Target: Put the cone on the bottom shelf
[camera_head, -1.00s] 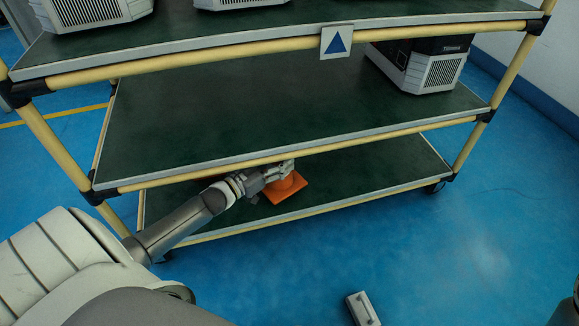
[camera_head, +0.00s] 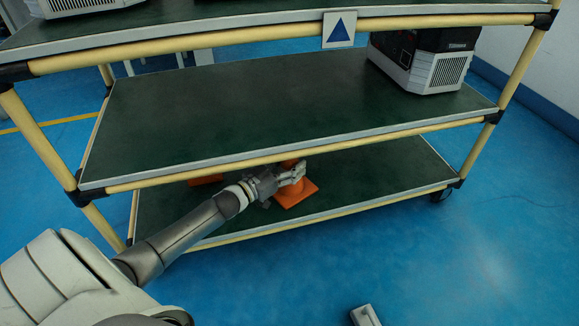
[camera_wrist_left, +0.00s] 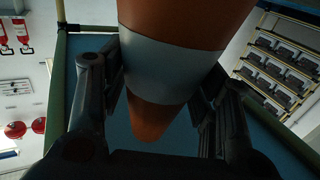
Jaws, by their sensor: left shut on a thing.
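An orange cone (camera_head: 298,194) with a square base shows on the bottom shelf (camera_head: 375,178), near its front edge. Its upper part is partly hidden by my gripper and the middle shelf's edge. My left gripper (camera_head: 291,174) reaches in under the middle shelf and is shut on the cone. In the left wrist view the cone (camera_wrist_left: 172,62), orange with a white band, stands between the two fingers. I cannot tell whether its base rests fully on the shelf.
Another orange piece (camera_head: 206,180) shows on the bottom shelf, left of the cone behind my arm. The middle shelf (camera_head: 240,110) holds a grey and black machine (camera_head: 425,60) at its right end. The bottom shelf is clear to the right.

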